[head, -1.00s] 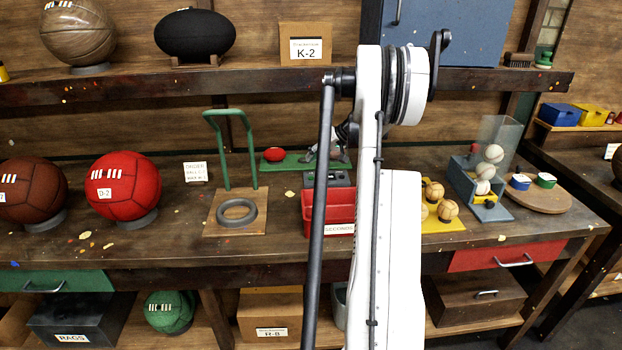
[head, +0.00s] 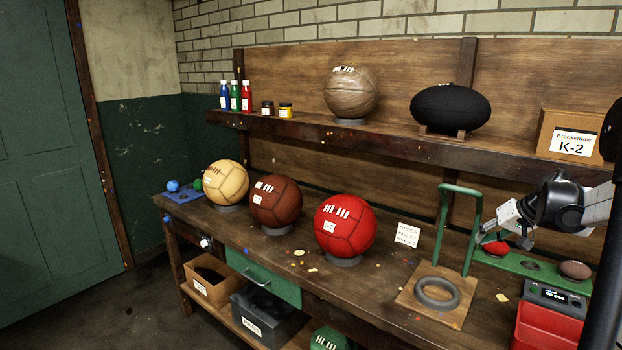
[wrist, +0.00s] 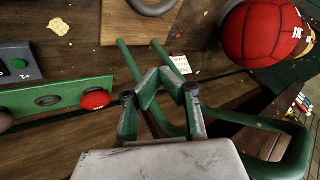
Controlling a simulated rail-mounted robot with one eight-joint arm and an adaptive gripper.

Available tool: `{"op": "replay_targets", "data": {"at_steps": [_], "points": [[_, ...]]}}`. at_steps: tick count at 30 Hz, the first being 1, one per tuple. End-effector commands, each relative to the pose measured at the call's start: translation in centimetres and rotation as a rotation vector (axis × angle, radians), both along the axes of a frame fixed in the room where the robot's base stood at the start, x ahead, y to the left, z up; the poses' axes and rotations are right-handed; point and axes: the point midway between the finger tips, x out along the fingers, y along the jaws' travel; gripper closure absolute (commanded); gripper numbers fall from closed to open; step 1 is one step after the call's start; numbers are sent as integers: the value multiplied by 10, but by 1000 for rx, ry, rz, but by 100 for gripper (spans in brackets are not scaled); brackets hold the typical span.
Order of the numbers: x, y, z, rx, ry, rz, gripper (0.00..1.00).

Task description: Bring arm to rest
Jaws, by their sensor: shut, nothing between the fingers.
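My gripper (head: 484,238) is at the right of the head view, above the bench, close to a green metal loop stand (head: 461,230). It is empty, and in the wrist view (wrist: 157,76) its fingers meet at the tips. The loop stand's bars pass behind and beside the fingers there. A small red ball (head: 495,249) sits in a green holder strip (head: 545,268) just behind and below the gripper. My forearm shows at the right edge of the head view; much of the arm is out of frame.
A red ball (head: 345,226), a brown ball (head: 276,202) and a cream ball (head: 226,181) stand on the bench (head: 384,294). A grey ring (head: 437,292) lies on the stand's wooden base. The shelf (head: 400,148) above holds a tan ball, a black oval ball and a box.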

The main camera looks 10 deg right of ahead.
Motion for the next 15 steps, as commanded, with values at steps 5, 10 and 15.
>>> {"op": "replay_targets", "data": {"at_steps": [5, 10, 15], "points": [[-3, 78, 26, -43, 32, 34, 100], [-17, 147, 44, -88, 53, 63, 100], [-39, 211, 56, -136, 68, 95, 100]]}}
